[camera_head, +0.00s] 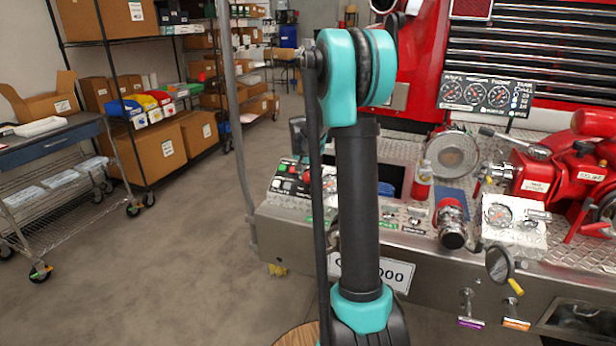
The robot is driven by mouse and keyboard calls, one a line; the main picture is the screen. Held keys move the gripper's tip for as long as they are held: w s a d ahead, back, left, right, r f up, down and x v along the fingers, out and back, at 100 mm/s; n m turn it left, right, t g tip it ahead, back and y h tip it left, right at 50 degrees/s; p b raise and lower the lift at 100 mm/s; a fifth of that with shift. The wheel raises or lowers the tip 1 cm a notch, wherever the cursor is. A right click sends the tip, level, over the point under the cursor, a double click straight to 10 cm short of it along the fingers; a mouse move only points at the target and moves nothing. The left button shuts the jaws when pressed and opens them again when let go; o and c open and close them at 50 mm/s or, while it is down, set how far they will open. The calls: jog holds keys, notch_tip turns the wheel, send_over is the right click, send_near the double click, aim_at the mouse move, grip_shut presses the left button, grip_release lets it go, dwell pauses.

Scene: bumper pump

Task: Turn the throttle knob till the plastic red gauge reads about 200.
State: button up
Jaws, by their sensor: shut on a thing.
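My arm stands upright across the middle of the head camera view, with a teal elbow at the top and a dark tube below it. My gripper cannot be made out; a dark part shows just left of the tube, but I cannot tell what it is. A control panel (290,187) with green, red and white buttons lies partly behind the arm. A panel of round gauges (487,96) with red marks stands at the upper right, and a smaller gauge plate (512,220) sits lower right. Their readings are too small to tell. I cannot pick out the throttle knob.
The steel pump deck (420,225) of the red truck fills the right side. Shelves with cardboard boxes (155,148) and a cart (55,200) stand left. The floor between is clear.

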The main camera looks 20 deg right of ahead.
jog(key=m, duration=0.4)
jog(key=shift+t, duration=0.3)
jog(key=shift+m+t, duration=0.3)
jog(key=shift+m, duration=1.8)
jog(key=o, duration=1.2)
jog(key=shift+c, duration=0.2)
jog(key=shift+s, duration=0.1)
jog(key=v, duration=1.2)
jog(key=shift+s, duration=0.1)
